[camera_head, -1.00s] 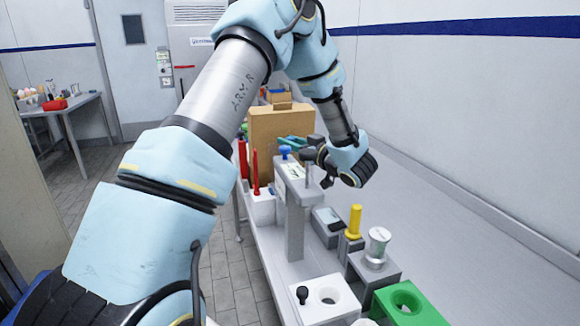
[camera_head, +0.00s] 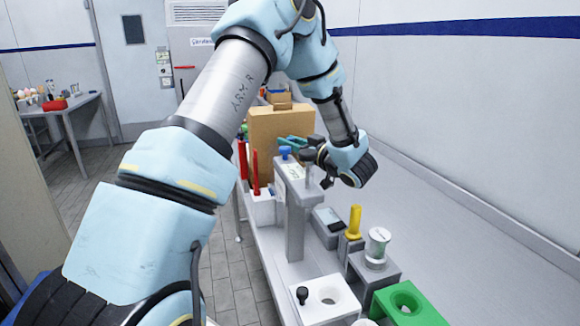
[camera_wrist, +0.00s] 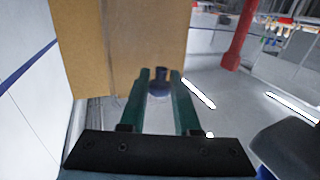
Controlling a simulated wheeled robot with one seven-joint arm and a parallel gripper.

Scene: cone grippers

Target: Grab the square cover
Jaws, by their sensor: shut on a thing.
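My gripper (camera_wrist: 160,73) shows in the wrist view with two teal fingers. They are closed on a dark blue knob-like piece (camera_wrist: 160,84) between their tips. In the head view my gripper (camera_head: 289,141) is beside the cardboard box, and a blue knob (camera_head: 285,152) shows just below the teal fingers, close to the top of a grey stand (camera_head: 295,215). No square plate shows clearly; whether the blue knob belongs to the square cover I cannot tell.
A cardboard box (camera_head: 281,128) stands behind the gripper. Red sticks (camera_head: 256,172) rise to the left. On the bench are a yellow-handled piece (camera_head: 354,221), a spool-like piece (camera_head: 377,245), a white block (camera_head: 325,297) and a green block (camera_head: 408,303). A wall bounds the right.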

